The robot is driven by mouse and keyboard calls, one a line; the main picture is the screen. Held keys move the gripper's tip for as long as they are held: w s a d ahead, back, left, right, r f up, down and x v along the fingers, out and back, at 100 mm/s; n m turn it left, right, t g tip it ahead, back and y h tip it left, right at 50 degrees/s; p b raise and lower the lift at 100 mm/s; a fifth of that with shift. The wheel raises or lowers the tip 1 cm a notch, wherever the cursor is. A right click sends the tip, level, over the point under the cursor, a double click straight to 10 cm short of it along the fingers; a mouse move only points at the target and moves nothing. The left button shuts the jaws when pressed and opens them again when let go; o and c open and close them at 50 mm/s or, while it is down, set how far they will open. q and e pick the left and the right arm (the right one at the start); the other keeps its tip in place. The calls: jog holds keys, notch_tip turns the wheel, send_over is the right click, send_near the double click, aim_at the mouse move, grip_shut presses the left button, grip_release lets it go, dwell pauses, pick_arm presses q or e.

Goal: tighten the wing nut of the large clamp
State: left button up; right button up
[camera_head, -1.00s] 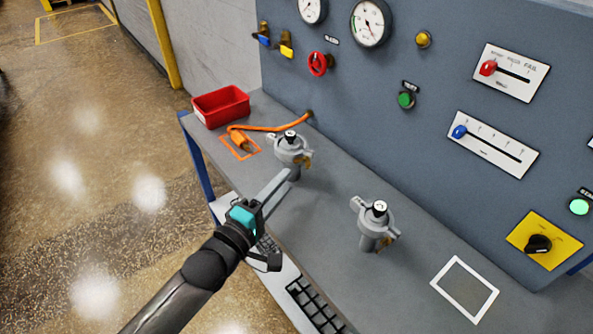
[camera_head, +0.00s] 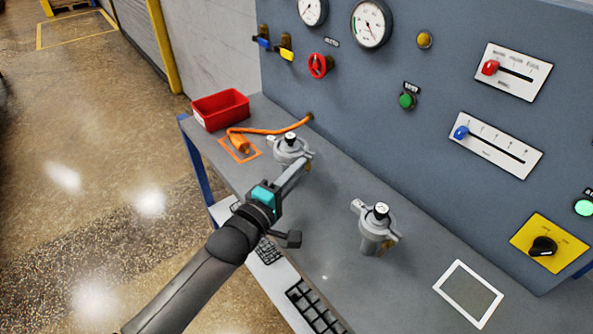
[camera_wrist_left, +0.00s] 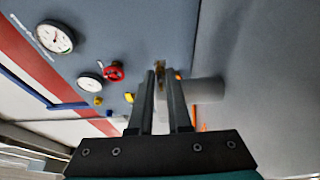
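Two grey clamps with black-and-white tops stand on the grey bench: a far one (camera_head: 290,146) and a near one (camera_head: 378,226). I cannot tell by size which is the large one. My left gripper (camera_head: 303,165) reaches the right side of the far clamp, where its wing nut is hidden behind the fingers. In the left wrist view, the gripper (camera_wrist_left: 160,74) has its two fingers apart, with a small brass-coloured wing nut (camera_wrist_left: 159,68) showing between the tips. Contact cannot be made out. The near clamp has a brass-coloured part (camera_head: 392,239) on its right. My right gripper is not in view.
A red bin (camera_head: 221,109) and an orange cable (camera_head: 262,129) lie beyond the far clamp. The blue-grey panel (camera_head: 345,105) with gauges, valves and sliders rises behind. A white-framed square (camera_head: 468,293) marks the near bench; the bench between the clamps is clear.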

pick_arm(q)
grip_shut()
jog(key=shift+r+m+p, duration=0.1)
jog(key=shift+m+p, duration=0.55)
jog(key=shift+m, duration=0.35)
jog(key=m+p, duration=0.1)
jog(key=m, duration=0.2)
jog(key=shift+m, duration=0.3)
jog(key=shift+o, duration=2.1)
grip_release()
